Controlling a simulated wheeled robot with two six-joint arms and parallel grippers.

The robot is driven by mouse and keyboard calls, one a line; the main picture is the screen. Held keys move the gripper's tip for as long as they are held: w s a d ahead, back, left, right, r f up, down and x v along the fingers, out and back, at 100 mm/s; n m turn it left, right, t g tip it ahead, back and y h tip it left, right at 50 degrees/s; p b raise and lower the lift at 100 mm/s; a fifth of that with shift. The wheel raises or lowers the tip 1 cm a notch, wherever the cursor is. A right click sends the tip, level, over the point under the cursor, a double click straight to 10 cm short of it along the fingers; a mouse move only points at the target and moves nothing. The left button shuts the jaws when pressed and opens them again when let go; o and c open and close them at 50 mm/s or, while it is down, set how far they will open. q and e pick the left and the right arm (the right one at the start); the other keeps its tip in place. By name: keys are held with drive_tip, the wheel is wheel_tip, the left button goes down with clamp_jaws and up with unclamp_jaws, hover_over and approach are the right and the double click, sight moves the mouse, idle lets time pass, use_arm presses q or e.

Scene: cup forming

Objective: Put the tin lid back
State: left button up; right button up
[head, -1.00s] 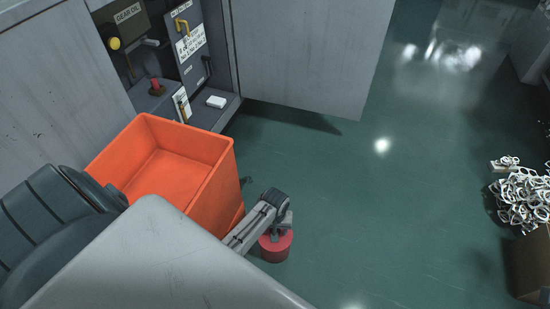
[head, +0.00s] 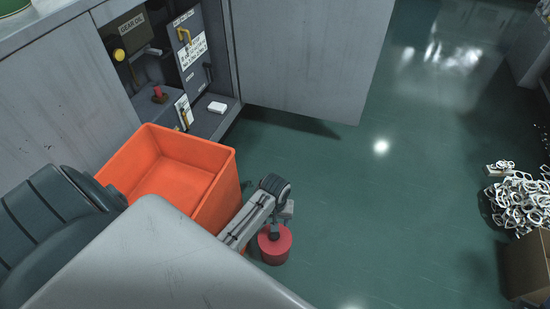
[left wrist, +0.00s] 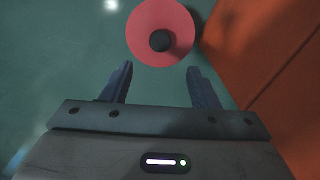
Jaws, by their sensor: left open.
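A red round lid with a black knob shows from above in the left wrist view (left wrist: 172,18). In the head view it tops a short red cylinder (head: 276,250) on the floor; I cannot tell whether lid and body are separate. My left gripper (left wrist: 160,68) is open, its two fingers apart and pointing toward the red disc, with nothing between them. In the head view my left gripper (head: 283,222) is right by the red piece, its fingers partly hidden. My right gripper is out of view.
An orange bin (head: 215,210) stands close to the left of the red piece. Behind it are an open grey cabinet (head: 170,60) and its door (head: 305,60). White rings (head: 520,205) are piled at far right by a brown box (head: 528,265). The middle floor is clear.

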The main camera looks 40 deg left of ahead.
use_arm(q)
drive_tip(key=w+d+r+m+t, duration=0.15)
drive_tip(key=w+r+t, duration=0.25)
drive_tip(key=r+t, duration=0.5)
drive_tip(key=w+r+m+t, duration=0.2)
drive_tip(key=w+r+t, duration=0.25)
drive_tip(key=r, duration=0.85)
drive_tip(key=s+r+m+t+h, duration=0.1)
drive_tip(key=s+r+t, duration=0.3)
drive_tip(key=r, duration=0.5)
drive_tip(key=s+d+r+m+t+h, duration=0.1)
drive_tip(key=s+r+t, duration=0.4)
drive_tip(key=r, duration=0.5)
drive_tip(key=s+d+r+m+t, duration=0.1)
drive_tip(key=s+r+t, duration=0.3)
drive_tip(key=r, duration=0.5)
drive_tip(key=s+m, duration=0.1)
drive_tip(key=s, duration=0.1)
drive_tip(key=shift+s+r+h, duration=0.35)
drive_tip(key=shift+s+h, duration=0.05)
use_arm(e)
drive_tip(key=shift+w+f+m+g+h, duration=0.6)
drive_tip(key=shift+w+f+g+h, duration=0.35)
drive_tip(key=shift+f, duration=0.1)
